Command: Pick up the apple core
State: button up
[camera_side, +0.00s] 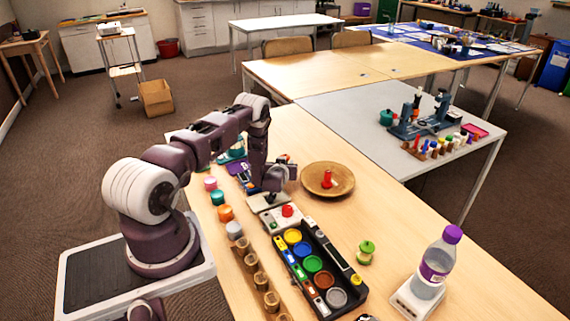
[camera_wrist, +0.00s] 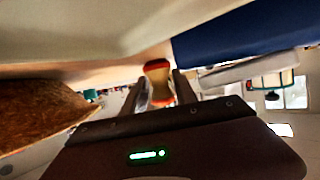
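An apple core (camera_wrist: 157,82) with red ends and a pale tan waist is between the two fingers of my gripper (camera_wrist: 162,88) in the wrist view. The fingers lie close against its two sides, and it appears gripped. In the side view my gripper (camera_side: 280,172) is low over the table, left of the wooden plate, and the core is mostly hidden there. A green core-shaped object (camera_side: 366,252) with a pale waist stands on the table, apart from my gripper. A small red object (camera_side: 327,180) stands on the plate.
The round wooden plate (camera_side: 343,189) is right of my gripper. A black tray (camera_side: 340,299) of colored round pots is nearer the camera, with a bottle (camera_side: 433,268) to its right. Several colored jars line the table's left side. Table right of the plate is clear.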

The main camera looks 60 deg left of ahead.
grip_shut()
jog(key=shift+f, duration=0.1)
